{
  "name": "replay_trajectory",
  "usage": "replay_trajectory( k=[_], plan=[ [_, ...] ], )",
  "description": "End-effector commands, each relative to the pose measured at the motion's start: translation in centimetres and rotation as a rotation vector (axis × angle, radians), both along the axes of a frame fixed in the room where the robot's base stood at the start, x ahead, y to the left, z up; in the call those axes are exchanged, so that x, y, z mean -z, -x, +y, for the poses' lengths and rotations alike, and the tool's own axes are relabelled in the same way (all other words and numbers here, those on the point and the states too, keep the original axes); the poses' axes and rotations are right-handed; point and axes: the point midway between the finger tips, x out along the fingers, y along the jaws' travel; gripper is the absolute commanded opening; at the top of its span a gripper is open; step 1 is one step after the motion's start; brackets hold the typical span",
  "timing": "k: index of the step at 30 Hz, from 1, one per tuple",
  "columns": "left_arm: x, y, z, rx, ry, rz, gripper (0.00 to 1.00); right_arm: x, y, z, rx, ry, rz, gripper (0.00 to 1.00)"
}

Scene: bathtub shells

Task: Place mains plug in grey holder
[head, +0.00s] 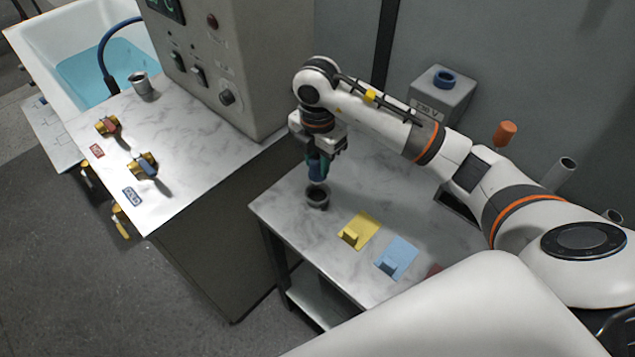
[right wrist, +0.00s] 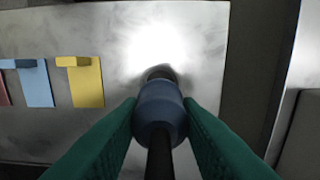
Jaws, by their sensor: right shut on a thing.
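The mains plug is a blue body (head: 317,171) pointing down. It also shows in the right wrist view (right wrist: 160,104), with a dark cable running back from it. My right gripper (head: 317,162) has green fingers shut on the plug from both sides. My left gripper is not in view.
A grey box with a blue ring (head: 443,95) stands behind. A control cabinet (head: 215,60), brass valves (head: 108,126) and a water-filled bathtub (head: 52,28) are left.

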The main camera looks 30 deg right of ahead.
Motion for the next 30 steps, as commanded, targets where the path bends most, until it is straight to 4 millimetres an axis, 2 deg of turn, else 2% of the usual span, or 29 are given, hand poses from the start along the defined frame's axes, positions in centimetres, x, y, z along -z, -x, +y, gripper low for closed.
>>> replay_trajectory(
  k=[3,10,15,26,27,30],
  plan=[
    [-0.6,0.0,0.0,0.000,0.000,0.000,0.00,1.7,0.1,0.0,-0.001,0.000,0.002,0.07],
    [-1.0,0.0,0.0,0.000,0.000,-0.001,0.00,3.7,0.1,0.0,-0.003,0.001,0.002,0.07],
    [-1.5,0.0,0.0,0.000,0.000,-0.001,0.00,6.0,0.0,0.0,-0.003,0.000,0.001,0.07],
    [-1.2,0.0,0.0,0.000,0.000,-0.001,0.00,6.8,0.0,0.0,-0.004,0.000,-0.002,0.07],
    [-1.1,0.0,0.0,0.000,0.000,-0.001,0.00,6.8,0.0,0.0,-0.004,0.000,-0.002,0.32],
    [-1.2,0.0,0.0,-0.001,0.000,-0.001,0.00,6.7,0.0,0.0,-0.004,0.000,-0.002,0.49]
  ],
)
